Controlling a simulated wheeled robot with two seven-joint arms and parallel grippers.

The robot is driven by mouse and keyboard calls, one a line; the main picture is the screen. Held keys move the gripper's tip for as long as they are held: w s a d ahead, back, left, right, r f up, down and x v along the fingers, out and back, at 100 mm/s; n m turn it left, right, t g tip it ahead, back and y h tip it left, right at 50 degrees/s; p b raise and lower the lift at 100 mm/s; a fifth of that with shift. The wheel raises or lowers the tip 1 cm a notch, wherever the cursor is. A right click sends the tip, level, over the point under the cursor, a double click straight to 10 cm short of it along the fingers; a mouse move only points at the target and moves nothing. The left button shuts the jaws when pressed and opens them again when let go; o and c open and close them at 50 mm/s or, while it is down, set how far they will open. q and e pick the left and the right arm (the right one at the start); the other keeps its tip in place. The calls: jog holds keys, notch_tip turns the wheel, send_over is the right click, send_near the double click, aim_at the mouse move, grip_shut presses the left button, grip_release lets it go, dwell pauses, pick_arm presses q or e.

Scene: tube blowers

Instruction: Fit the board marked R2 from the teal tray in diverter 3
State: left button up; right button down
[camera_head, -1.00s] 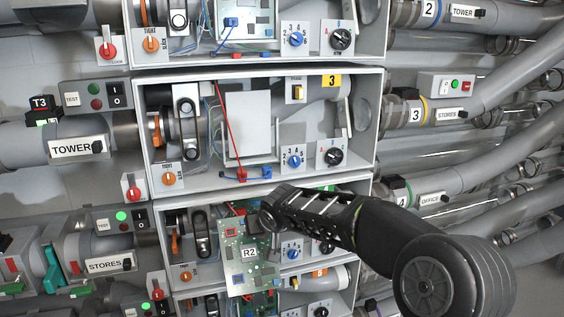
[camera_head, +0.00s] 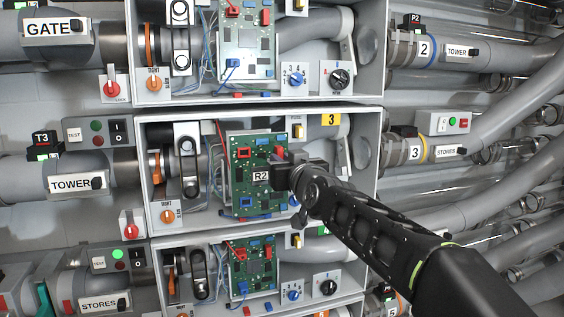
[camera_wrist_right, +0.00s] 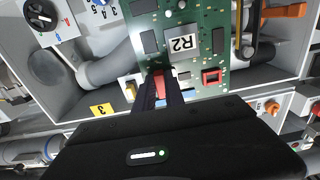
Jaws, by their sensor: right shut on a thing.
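The green board marked R2 (camera_head: 252,198) is upright inside the open box of diverter 3 (camera_head: 362,220), over the place of the pale back plate. I cannot tell whether the board is fully seated. The teal tray and my left gripper are not in view.
Diverter 3's orange-handled clamp (camera_head: 157,168) and black-slotted lever (camera_head: 189,165) stand left of the board. A yellow switch (camera_head: 298,131) is at upper right. Similar boxes with boards lie above (camera_head: 248,50) and below (camera_head: 252,265). Grey pipes crowd the right side.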

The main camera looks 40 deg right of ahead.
dwell(0.4)
jog(key=p+x, duration=0.6)
jog(key=shift+w+p, duration=0.3)
jog(key=shift+d, duration=0.15)
jog(key=shift+w, duration=0.2)
dwell(1.3)
jog(key=shift+w+d+p, duration=0.15)
jog(key=shift+w+p, duration=0.15)
jog(key=shift+p, duration=0.1)
jog(key=shift+w+d+p, duration=0.2)
jog(key=shift+w+p, duration=0.3)
jog(key=shift+w, duration=0.2)
dwell(1.0)
